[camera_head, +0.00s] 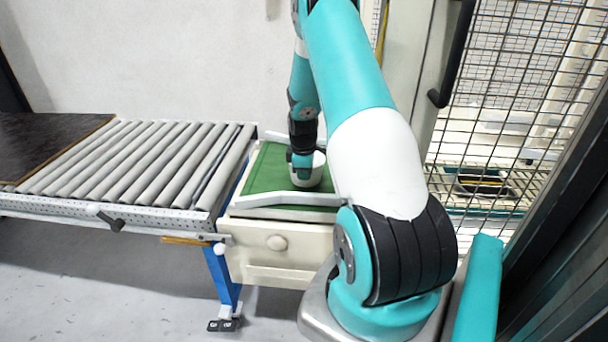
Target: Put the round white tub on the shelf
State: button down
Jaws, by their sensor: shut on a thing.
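The round white tub (316,172) stands on the green surface at the end of the roller conveyor. My gripper (301,172) is at its left side and shut on it. The fingers are small and dark, so their exact hold is hard to make out. My teal and white arm covers part of the area to the right of the tub. A slatted shelf (520,188) shows behind the wire mesh at the right; I cannot tell if it is the task's shelf.
The green belt (267,170) has pale guide rails (290,198) at its edges. The roller conveyor (150,160) is empty, with a dark board (45,140) at its left. A wire mesh fence (500,90) stands at the right. A dark tray (482,186) lies on the slatted shelf.

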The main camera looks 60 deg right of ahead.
jog(key=shift+f, duration=0.5)
jog(key=shift+f, duration=0.15)
jog(key=c, duration=1.2)
grip_release()
jog(key=shift+c, duration=0.2)
